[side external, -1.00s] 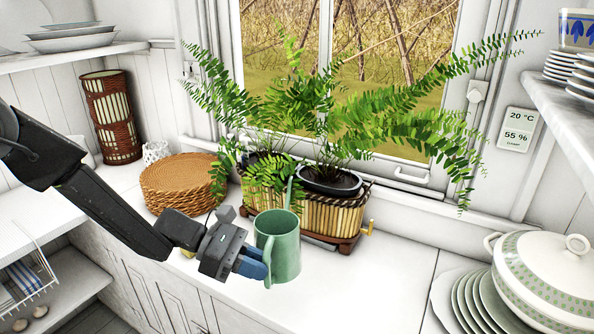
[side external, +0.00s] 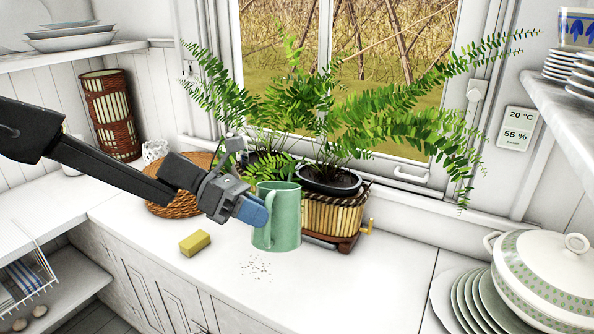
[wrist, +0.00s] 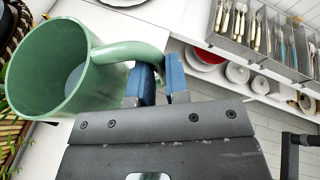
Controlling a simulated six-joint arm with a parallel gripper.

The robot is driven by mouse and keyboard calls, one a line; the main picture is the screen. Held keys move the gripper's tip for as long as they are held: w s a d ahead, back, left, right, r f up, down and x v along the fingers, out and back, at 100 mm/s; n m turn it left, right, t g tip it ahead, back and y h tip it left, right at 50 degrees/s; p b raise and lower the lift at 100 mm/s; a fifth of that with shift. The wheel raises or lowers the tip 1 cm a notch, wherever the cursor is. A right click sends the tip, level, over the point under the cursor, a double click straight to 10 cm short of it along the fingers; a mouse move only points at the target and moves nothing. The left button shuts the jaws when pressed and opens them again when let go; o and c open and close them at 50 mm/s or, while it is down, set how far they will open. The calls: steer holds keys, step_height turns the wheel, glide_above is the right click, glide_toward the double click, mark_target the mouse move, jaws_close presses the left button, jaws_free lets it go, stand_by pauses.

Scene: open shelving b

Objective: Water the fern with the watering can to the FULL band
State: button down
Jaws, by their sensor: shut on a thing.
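The green watering can (side external: 280,220) is upright in the side view, in front of the fern's planter, and hides part of it. My gripper (side external: 253,211) has its blue fingers shut on the can's handle, on the can's left side. In the wrist view the can (wrist: 60,75) shows its open mouth, and the handle runs to between my fingers (wrist: 162,85). The fern (side external: 335,125) spreads from dark pots (side external: 330,183) in a bamboo planter (side external: 335,217) by the window. I cannot make out a FULL band. The can's spout is not clear.
A yellow sponge (side external: 195,243) and dark specks (side external: 257,267) lie on the counter. A lidded tureen (side external: 545,270) and stacked plates (side external: 480,300) are at the right. The front middle counter (side external: 360,290) is clear.

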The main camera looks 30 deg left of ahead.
mark_target(260, 188)
steer(key=shift+n+g+h, duration=0.3)
steer(key=shift+n, duration=0.2)
steer(key=shift+w+a+r, duration=0.15)
steer(key=shift+w+r, duration=0.25)
steer(key=shift+r, duration=0.25)
steer(key=shift+w+a+r, duration=0.15)
steer(key=shift+w+r, duration=0.2)
steer(key=shift+r, duration=0.25)
steer(key=shift+w+a+r, duration=0.15)
steer(key=shift+w+r, duration=0.25)
steer(key=shift+r, duration=0.25)
steer(key=shift+w+r, duration=0.1)
steer(key=shift+w+a+r+n+p, duration=0.25)
steer(key=shift+w+r+p, duration=0.25)
steer(key=shift+r, duration=0.15)
steer(key=shift+w+a+r+n+p, duration=0.15)
steer(key=shift+w+r+n+p, duration=0.1)
steer(key=shift+w+r+p, duration=0.3)
stand_by(2.1)
